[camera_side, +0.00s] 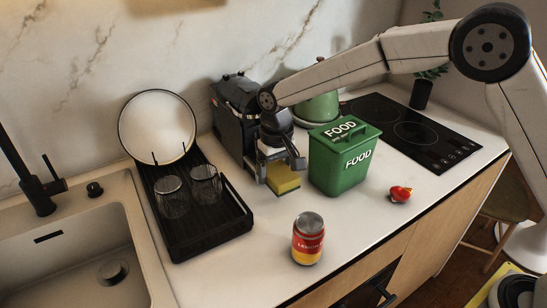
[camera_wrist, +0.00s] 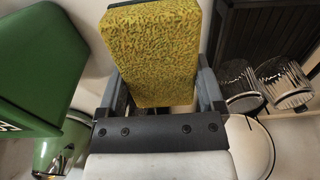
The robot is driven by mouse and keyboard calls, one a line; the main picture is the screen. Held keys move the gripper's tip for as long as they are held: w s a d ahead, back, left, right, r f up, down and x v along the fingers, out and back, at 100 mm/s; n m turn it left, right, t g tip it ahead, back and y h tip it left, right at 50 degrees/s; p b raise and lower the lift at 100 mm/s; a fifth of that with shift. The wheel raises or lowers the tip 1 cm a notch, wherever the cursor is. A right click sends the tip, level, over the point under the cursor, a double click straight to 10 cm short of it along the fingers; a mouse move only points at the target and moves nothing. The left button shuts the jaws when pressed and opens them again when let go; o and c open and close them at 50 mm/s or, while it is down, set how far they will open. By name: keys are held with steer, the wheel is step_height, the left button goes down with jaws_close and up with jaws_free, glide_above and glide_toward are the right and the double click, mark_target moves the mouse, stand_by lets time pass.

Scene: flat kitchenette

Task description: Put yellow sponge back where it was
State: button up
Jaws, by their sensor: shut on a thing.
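The yellow sponge (camera_side: 284,181) is held in my gripper (camera_side: 279,172), close over the counter between the drying rack and the green food bin. Whether its lower edge touches the counter I cannot tell. In the wrist view the yellow sponge (camera_wrist: 152,50) fills the top middle, with a grey finger of my gripper (camera_wrist: 158,88) on each side of it. The fingers are shut on it.
The green FOOD bin (camera_side: 340,165) stands close right of my gripper. The black drying rack (camera_side: 211,228) with two glasses and a white plate is left. A red can (camera_side: 308,240) stands in front. A black appliance (camera_side: 233,118) is behind. The counter between rack and can is clear.

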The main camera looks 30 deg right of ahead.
mark_target(276, 210)
steer(key=shift+f, duration=5)
steer(key=shift+f, duration=0.1)
steer(key=o, duration=0.8)
step_height(276, 210, up, 12)
steer(key=shift+r, duration=0.15)
steer(key=shift+s+d, duration=0.1)
steer(key=s+d+f+t, duration=0.1)
steer(key=s+d, duration=0.4)
steer(key=s, duration=0.2)
steer(key=s+d+f, duration=0.1)
steer(key=s+d, duration=0.5)
steer(key=s, duration=0.1)
steer(key=s+d+f+t, duration=0.1)
steer(key=s+d+f, duration=0.1)
steer(key=s+d, duration=0.3)
steer(key=shift+s+d+t, duration=0.15)
steer(key=shift+s+t, duration=0.15)
steer(key=shift+s, duration=0.9)
